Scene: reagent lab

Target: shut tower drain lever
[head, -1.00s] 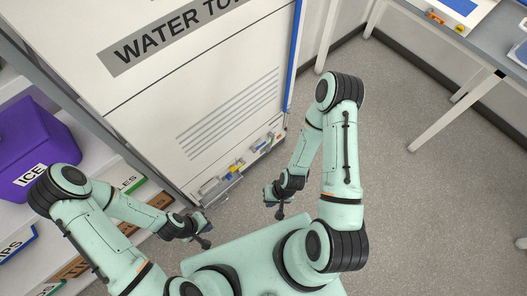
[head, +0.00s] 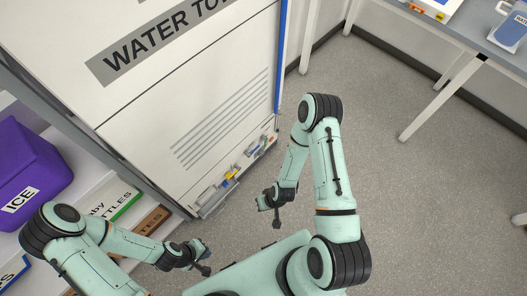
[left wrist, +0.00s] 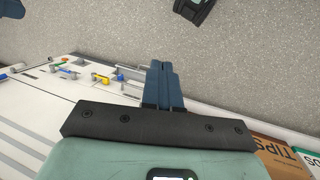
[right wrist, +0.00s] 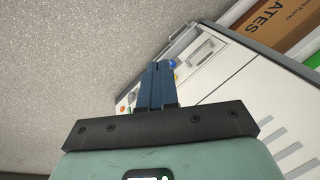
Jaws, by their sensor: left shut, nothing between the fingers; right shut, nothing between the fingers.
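The white water tower (head: 150,130) stands ahead, with a row of small fittings along its base. A yellow lever or valve handle (head: 232,173) shows there; in the left wrist view a yellow one (left wrist: 101,77) and a blue one (left wrist: 64,73) sit side by side. I cannot tell which is the drain lever, nor its position. My left gripper (head: 204,248) is shut and empty, low in front of the tower and apart from it. My right gripper (head: 263,202) is shut and empty, nearer the fittings but not visibly touching them.
A shelf on the left holds a purple ice box (head: 30,170) and labelled boxes (head: 150,225). A grey table (head: 480,35) with a blue container stands at the upper right. The speckled floor (head: 390,190) right of the tower is open.

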